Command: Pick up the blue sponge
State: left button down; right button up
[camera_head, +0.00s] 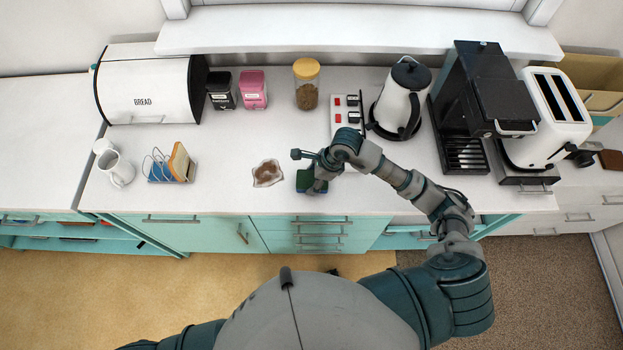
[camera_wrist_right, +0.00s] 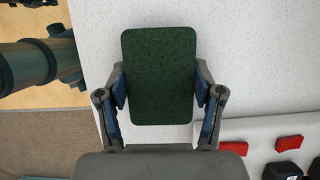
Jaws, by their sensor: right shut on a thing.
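My right gripper (camera_head: 317,180) is shut on the sponge, with one finger on each long side, as the right wrist view (camera_wrist_right: 160,92) shows. The sponge's underside is hidden, and I cannot tell whether it touches the counter. My left gripper is not in view.
A toast rack (camera_head: 171,166) and a white jug (camera_head: 115,166) stand to the left.

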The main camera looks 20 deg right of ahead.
aim_at(307, 182)
jog(key=shift+r, duration=0.45)
jog(key=shift+s+a+r+b, duration=0.1)
jog(key=shift+s+r+b, duration=0.1)
jog(key=shift+r, duration=0.45)
jog(key=shift+s+a+r+b, duration=0.1)
jog(key=shift+s+r+b, duration=0.1)
jog(key=shift+r, duration=0.4)
jog(key=s+a+p, duration=0.1)
jog(key=s+a, duration=0.2)
jog(key=s, duration=0.4)
jog(key=s+a+r, duration=0.1)
jog(key=s+a, duration=0.2)
jog(key=s, duration=0.3)
jog(key=shift+s+a+r+p, duration=0.15)
jog(key=shift+s+r+p, duration=0.1)
jog(key=shift+s+p, duration=0.15)
